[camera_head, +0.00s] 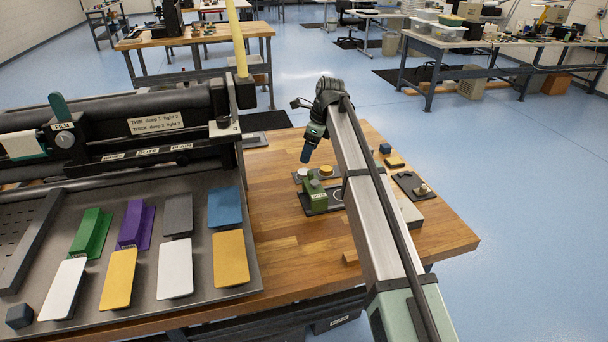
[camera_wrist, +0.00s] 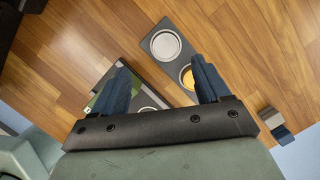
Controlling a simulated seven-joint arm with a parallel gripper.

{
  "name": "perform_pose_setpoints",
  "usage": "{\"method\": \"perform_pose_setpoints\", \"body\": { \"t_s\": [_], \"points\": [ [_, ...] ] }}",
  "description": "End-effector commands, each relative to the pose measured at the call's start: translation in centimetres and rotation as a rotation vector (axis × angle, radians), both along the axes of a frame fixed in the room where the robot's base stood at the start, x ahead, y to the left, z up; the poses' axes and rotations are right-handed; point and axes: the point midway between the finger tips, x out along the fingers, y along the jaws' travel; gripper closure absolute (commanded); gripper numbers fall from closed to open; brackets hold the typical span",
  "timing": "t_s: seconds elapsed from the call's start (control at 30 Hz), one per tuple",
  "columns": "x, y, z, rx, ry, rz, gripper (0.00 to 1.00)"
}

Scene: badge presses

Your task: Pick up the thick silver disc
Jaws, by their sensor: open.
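A silver disc (camera_wrist: 165,45) lies in a round recess of a dark grey plate (camera_wrist: 148,42) in the wrist view. It also shows small in the head view (camera_head: 302,172); its thickness cannot be told. A yellow disc (camera_wrist: 186,78) lies in the same plate, partly hidden by my right finger; it also shows in the head view (camera_head: 326,170). My gripper (camera_wrist: 160,62) is open with blue fingers set wide and nothing between them. In the head view my gripper (camera_head: 306,154) hangs above the table, just behind the plate.
A green press (camera_head: 315,193) on a dark base stands in front of the plate. A dark tray (camera_head: 408,182) with small parts, a blue block (camera_head: 385,148) and a yellow block (camera_head: 394,161) lie to the right. A large machine with coloured pieces (camera_head: 175,268) fills the left.

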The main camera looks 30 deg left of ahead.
Motion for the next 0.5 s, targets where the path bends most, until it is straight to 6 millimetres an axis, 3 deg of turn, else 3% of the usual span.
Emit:
{"method": "perform_pose_setpoints", "body": {
  "t_s": [0.17,0.5],
  "points": [
    [-0.2,0.7,-2.7,-0.001,0.0,0.001,0.24],
    [0.2,1.2,-4.8,0.0,-0.001,0.001,0.24]
  ]
}}
